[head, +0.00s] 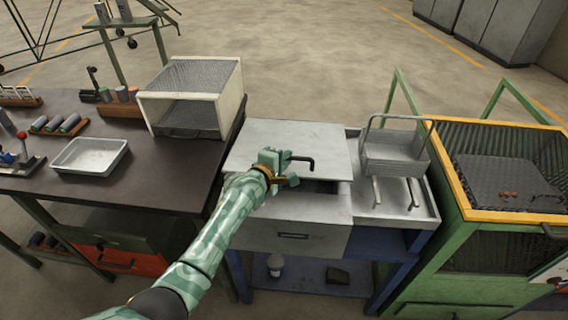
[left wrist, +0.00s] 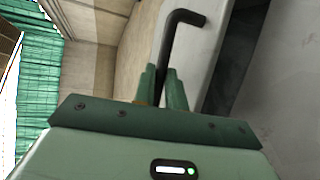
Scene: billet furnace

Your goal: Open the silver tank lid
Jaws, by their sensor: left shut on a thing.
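The silver tank (head: 292,238) is a grey metal box standing in the middle of the head view. Its flat lid (head: 290,133) lies over the rear part of the top, and a dark gap (head: 322,187) shows at the lid's front edge. A black bent handle (head: 303,160) stands out at the lid; it also shows in the left wrist view (left wrist: 184,18). My left gripper (head: 283,174) is shut on this handle, with its two fingers (left wrist: 165,88) on either side of the bar. My arm hides the tank's left front. My right gripper is out of view.
A wire basket (head: 393,153) with a raised handle stands on the metal drainer (head: 418,205) right of the tank. A yellow-topped green cage (head: 455,190) is farther right. A dark workbench (head: 60,185) with a mesh box (head: 190,108) and tray (head: 90,157) stands left.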

